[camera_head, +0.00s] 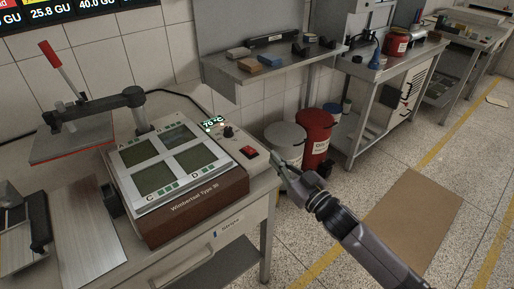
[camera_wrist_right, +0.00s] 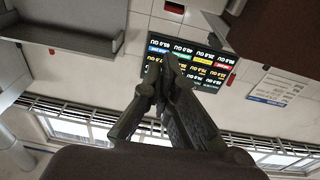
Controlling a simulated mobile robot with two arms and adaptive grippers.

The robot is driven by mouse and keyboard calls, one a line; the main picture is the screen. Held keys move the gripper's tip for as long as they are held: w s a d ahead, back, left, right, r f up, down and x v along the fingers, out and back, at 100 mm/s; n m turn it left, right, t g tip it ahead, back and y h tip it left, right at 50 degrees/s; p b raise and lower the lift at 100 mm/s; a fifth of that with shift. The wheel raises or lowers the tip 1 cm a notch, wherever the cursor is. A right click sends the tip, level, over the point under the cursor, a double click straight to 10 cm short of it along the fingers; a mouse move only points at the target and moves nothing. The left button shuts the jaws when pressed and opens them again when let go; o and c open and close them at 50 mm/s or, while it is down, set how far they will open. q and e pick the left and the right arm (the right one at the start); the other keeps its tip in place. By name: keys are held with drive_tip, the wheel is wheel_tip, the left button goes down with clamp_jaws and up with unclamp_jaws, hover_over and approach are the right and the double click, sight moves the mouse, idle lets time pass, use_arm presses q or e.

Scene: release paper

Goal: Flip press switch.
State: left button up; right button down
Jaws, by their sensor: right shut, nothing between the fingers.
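The press (camera_head: 190,205) stands on the bench at the left in the head view, a box with a brown front, a light top and four dark square panels. Its red switch (camera_head: 249,152) sits on the top's right side, below a dark knob and a lit "70 °C" display. My right gripper (camera_head: 278,162) is shut and empty, just right of the switch near the press's right edge. Contact with the switch cannot be made out. In the wrist view the shut fingers (camera_wrist_right: 163,65) point up; the switch cannot be made out there. My left gripper is not in view.
A red-handled lever (camera_head: 62,68) and its flat plate (camera_head: 72,138) stand left of the panels. A wall shelf (camera_head: 275,68) with small blocks hangs behind. A red drum (camera_head: 316,135) and a grey drum (camera_head: 285,140) stand on the floor beyond my gripper. Open floor lies right.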

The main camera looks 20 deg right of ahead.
drive_tip(key=shift+w+r+y, duration=0.1)
drive_tip(key=shift+r+y, duration=0.3)
drive_tip(key=r+p, duration=0.2)
hover_over(257, 158)
drive_tip(key=shift+w+a+f, duration=0.1)
drive_tip(key=shift+w+a, duration=0.05)
drive_tip(key=shift+w, duration=0.3)
drive_tip(key=f, duration=0.3)
drive_tip(key=shift+s, duration=0.2)
drive_tip(key=shift+s+f, duration=0.2)
drive_tip(key=shift+f, duration=0.4)
